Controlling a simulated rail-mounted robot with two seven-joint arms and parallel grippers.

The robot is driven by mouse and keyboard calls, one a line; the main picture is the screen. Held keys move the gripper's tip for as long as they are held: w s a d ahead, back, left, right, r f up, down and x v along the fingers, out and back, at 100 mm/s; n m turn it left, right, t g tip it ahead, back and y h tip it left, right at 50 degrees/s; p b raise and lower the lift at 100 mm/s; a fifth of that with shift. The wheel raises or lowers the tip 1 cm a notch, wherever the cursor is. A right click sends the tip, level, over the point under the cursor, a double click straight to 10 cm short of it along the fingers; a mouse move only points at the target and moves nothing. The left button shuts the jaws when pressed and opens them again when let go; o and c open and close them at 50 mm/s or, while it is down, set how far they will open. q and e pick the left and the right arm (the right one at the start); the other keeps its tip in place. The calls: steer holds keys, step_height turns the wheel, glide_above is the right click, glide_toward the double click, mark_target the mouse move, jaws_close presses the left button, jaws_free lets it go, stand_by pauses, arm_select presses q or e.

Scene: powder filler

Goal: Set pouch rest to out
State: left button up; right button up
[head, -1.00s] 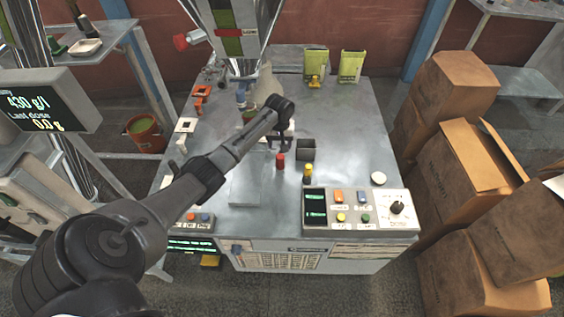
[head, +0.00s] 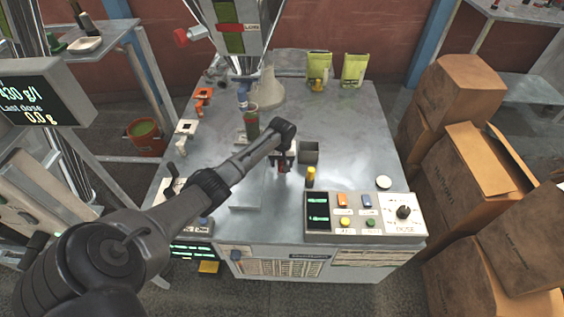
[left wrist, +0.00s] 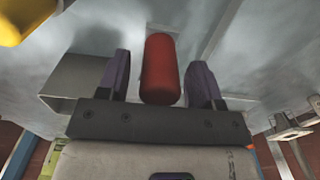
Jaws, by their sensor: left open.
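A red cylindrical knob (head: 283,169) stands on the metal bench top, left of a yellow knob (head: 310,177). My left gripper (head: 284,158) is over the red knob, pointing down. In the left wrist view the red knob (left wrist: 160,68) stands between the two open fingers, with a visible gap on each side. The yellow knob (left wrist: 18,20) shows at the upper left corner there. No part is clearly marked as the pouch rest; I cannot tell which part it is. My right gripper is not in view.
A grey open box (head: 309,153) stands just beside the gripper. A control panel (head: 362,217) sits at the front right edge. Cardboard boxes (head: 480,170) stand right of the bench.

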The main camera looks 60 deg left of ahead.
arm_select(q)
steer(key=shift+c, duration=0.2)
jaws_close()
steer(key=shift+r, duration=0.1)
steer(key=s+d+p, duration=0.3)
steer(key=d+p, duration=0.2)
steer(key=p, duration=0.2)
steer(key=s+d+p, duration=0.4)
steer(key=d+p, duration=0.2)
steer(key=p, duration=0.2)
steer(key=s+d+p, duration=0.4)
steer(key=d+p, duration=0.2)
steer(key=p, duration=0.2)
steer(key=shift+s+r, duration=0.15)
steer(key=shift+s+d+p, duration=0.45)
steer(key=shift+d+p, duration=0.2)
steer(key=shift+p, duration=0.15)
steer(key=shift+d, duration=0.1)
steer(key=shift+f, duration=0.2)
